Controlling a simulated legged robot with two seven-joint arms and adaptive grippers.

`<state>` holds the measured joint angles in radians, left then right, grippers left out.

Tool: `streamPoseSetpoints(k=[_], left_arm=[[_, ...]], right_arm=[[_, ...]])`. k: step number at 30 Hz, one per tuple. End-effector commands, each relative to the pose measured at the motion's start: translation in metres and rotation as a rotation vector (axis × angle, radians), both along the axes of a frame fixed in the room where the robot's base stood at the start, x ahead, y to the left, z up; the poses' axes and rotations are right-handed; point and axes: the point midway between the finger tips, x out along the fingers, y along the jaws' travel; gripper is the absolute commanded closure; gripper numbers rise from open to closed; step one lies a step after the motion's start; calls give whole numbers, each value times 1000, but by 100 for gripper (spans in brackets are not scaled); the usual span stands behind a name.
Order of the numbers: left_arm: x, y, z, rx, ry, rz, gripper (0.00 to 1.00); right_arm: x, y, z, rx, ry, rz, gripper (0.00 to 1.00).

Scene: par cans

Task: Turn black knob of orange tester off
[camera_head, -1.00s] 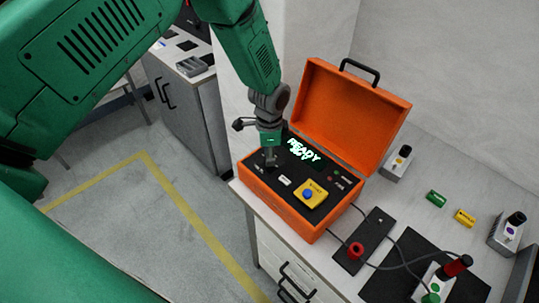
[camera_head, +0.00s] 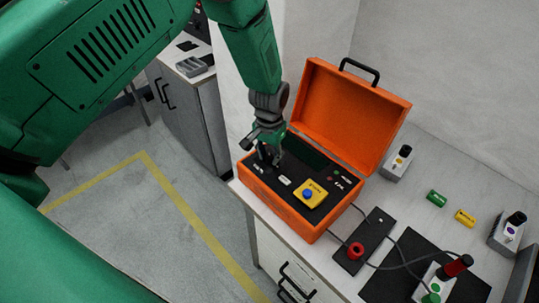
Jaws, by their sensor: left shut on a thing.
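The orange tester (camera_head: 290,213) is an open case on the table, its lid (camera_head: 350,115) raised at the back. Its dark panel carries a yellow block with a blue button (camera_head: 309,194) and a dark display (camera_head: 306,153) with no lit text. My left gripper (camera_head: 268,160) points down onto the panel's left part and is shut. The black knob is hidden by the fingers, which are at its place on the panel. My right gripper is not in view.
On the table (camera_head: 338,278), right of the case, are a black plate with a red knob (camera_head: 355,250), cables, a grey box with a red-black plug (camera_head: 455,266), and small green (camera_head: 436,198) and yellow (camera_head: 465,217) blocks. A wall stands behind.

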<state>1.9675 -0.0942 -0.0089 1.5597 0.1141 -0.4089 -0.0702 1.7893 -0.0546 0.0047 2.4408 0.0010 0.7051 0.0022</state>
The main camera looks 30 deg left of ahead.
Motion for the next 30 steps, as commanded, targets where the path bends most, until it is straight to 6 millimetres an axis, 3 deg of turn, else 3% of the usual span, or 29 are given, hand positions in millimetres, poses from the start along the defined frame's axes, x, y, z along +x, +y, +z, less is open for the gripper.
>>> streamPoseSetpoints(k=[18,30], left_arm=[[7,1,4,-1,-19,576,100],[7,1,5,-2,-19,831,100]], right_arm=[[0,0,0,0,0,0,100],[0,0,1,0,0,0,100]])
